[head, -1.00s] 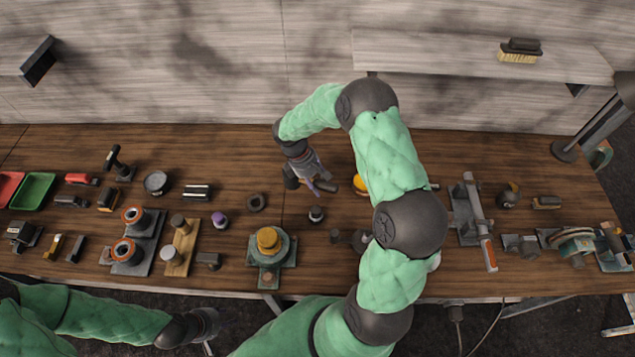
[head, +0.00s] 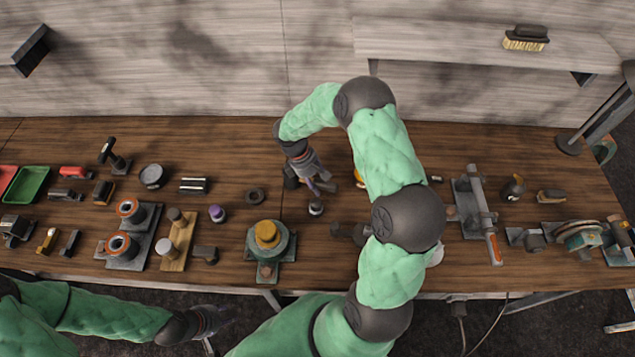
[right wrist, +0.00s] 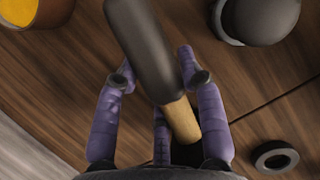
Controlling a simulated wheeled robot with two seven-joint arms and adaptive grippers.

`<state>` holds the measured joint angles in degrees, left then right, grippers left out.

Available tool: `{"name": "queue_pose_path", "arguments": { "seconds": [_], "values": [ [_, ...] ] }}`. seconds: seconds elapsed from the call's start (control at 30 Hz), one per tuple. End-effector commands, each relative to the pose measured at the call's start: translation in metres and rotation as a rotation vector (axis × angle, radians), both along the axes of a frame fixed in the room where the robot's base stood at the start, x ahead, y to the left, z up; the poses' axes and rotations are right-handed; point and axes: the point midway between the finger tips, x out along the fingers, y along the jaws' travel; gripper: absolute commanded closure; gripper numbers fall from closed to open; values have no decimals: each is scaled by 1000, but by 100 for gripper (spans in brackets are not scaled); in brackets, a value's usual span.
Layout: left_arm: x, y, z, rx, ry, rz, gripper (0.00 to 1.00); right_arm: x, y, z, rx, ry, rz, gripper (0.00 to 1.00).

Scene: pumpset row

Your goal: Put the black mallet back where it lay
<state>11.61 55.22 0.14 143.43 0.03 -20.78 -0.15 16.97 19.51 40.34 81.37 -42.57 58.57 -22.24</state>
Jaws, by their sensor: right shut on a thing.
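My right gripper (head: 316,186) is above the table's back middle, with its purple fingers shut on the black mallet. In the right wrist view the mallet's dark grip (right wrist: 143,50) runs up out of the fingers (right wrist: 160,85), and a tan wooden part (right wrist: 182,122) shows between them. A black part below the tan is mostly hidden by the palm. I cannot tell whether the mallet touches the table. My left gripper (head: 220,318) is low at the front edge, small and dark; its jaws are unclear.
A small dark round-topped piece (head: 316,208) stands close in front of the right gripper. A dark ring (head: 255,196) lies to its left. A yellow-topped thing (right wrist: 32,12) is partly behind my arm. A green pump part (head: 270,240) stands nearer. Bare wood lies around the ring.

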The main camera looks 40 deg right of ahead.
Motion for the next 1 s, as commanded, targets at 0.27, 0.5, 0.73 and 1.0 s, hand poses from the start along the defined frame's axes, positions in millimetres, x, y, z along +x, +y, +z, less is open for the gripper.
{"name": "queue_pose_path", "arguments": {
  "seconds": [0.27,0.5,0.73,1.0],
  "values": [
    [0,0,-2,0,0,0,60,1,0,-2,0,-2,-1,100],
    [0,0,-4,0,0,0,60,1,0,-5,0,-2,-1,100],
    [0,0,-4,0,0,0,60,0,0,-5,0,-2,-1,33],
    [0,0,-4,0,0,0,60,0,0,-5,1,1,1,33]
  ]
}}
